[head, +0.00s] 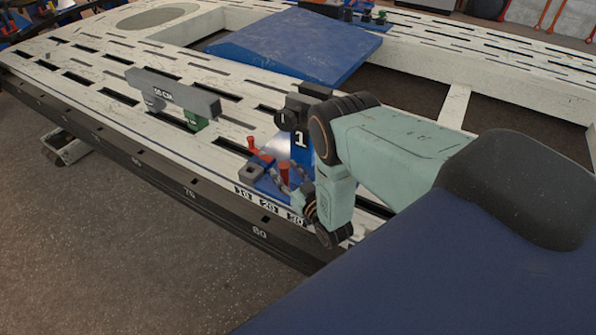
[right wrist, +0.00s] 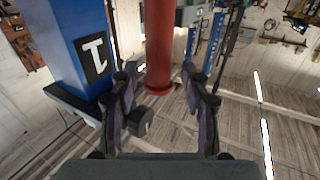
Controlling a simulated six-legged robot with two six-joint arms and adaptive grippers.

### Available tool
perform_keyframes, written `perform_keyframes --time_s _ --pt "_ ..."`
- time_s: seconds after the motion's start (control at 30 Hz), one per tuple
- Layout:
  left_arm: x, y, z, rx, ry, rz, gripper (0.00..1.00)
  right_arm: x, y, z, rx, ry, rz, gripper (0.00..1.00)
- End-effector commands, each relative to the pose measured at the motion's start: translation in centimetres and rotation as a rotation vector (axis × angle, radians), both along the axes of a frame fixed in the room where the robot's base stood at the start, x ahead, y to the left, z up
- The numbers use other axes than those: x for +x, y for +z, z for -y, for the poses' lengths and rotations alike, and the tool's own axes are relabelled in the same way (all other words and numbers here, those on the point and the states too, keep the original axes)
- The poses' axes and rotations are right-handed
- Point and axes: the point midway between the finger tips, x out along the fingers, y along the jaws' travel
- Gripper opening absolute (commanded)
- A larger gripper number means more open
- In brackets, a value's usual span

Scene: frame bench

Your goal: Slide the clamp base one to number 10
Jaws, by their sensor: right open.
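Clamp base one (head: 268,184) is blue, with a white 1 on its upright, and stands on the slotted white bench near its front edge. In the right wrist view its blue post (right wrist: 70,40) rises at the left, with the 1 on a black plate. A red handle (head: 258,153) sticks up from the base; a red bar (right wrist: 158,50) shows between and beyond my fingers. My right gripper (head: 290,178) is open beside the base; contact with the bar cannot be told. Small number labels (head: 268,200) sit on the bench edge; the leftmost (head: 243,191) looks like 10. My left gripper is not in view.
A grey gauge beam marked 55 cm (head: 172,92) with a green foot stands left of the base on the slotted bench (head: 60,55). A blue ramp (head: 295,45) lies behind. The front rail (head: 160,180) carries larger numbers such as 70 and 60.

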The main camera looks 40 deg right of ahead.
Motion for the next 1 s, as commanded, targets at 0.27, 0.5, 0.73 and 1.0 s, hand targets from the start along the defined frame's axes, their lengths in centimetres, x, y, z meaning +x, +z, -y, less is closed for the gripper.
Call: perform_keyframes --time_s 0.27,0.5,0.73,1.0 --pt "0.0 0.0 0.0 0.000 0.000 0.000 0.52 -5.9 0.0 -0.4 0.001 -0.001 -0.002 0.47" --pt "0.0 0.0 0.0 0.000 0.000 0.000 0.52 -9.3 0.1 -0.7 0.000 0.000 0.001 0.47" --pt "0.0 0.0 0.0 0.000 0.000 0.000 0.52 -10.2 0.1 -0.8 0.000 0.001 0.003 0.47" --pt "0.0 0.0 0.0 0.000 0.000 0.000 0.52 -10.2 0.1 -0.8 0.000 0.001 0.003 0.47"
